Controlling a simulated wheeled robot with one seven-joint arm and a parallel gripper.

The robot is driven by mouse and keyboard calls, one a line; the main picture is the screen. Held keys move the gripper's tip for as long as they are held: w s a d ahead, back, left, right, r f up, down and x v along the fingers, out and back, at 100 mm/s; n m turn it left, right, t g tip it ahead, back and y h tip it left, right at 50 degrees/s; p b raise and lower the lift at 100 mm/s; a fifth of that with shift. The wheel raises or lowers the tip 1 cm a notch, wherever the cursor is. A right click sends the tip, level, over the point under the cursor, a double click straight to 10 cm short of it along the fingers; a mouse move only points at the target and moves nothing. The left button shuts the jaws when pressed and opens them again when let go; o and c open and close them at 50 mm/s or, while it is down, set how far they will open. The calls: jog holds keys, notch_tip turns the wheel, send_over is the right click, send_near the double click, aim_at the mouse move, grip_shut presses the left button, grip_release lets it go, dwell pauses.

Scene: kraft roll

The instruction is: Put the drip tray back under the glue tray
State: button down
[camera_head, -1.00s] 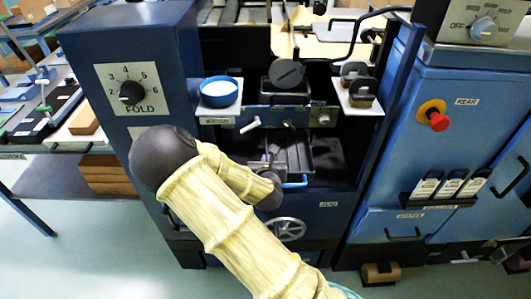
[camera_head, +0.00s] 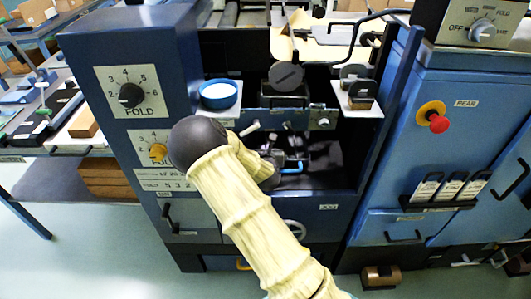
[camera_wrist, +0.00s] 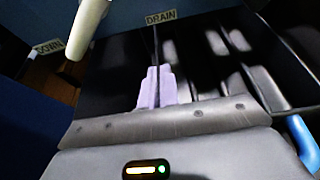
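My gripper (camera_wrist: 155,88) is inside the dark opening of the machine. Its two lilac fingers are close together, with only a narrow dark gap and nothing clearly held. The head view shows it partly, behind my arm. A black tray-like surface with pale reflections, seemingly the drip tray (camera_wrist: 215,42), lies beyond and right of the fingers. I cannot tell whether they touch it. A blue curved piece (camera_wrist: 302,140) shows beside my gripper and in the head view (camera_head: 291,169); what it belongs to is unclear. A dark box, seemingly the glue tray (camera_head: 288,101), sits above the opening.
A DRAIN label (camera_wrist: 160,17) is on the panel ahead, and a DOWN label (camera_wrist: 48,47) is at left. A pale lever (camera_wrist: 88,28) hangs close at upper left. A blue bowl (camera_head: 218,94) and dark rollers (camera_head: 358,90) stand on shelves above the opening.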

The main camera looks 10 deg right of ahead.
jog(key=shift+f, duration=0.55)
jog(key=shift+f, duration=0.1)
jog(key=c, duration=1.6)
grip_release()
jog(key=shift+c, duration=0.2)
jog(key=p+v, duration=0.1)
jog(key=v, duration=1.1)
jog(key=shift+a, duration=0.1)
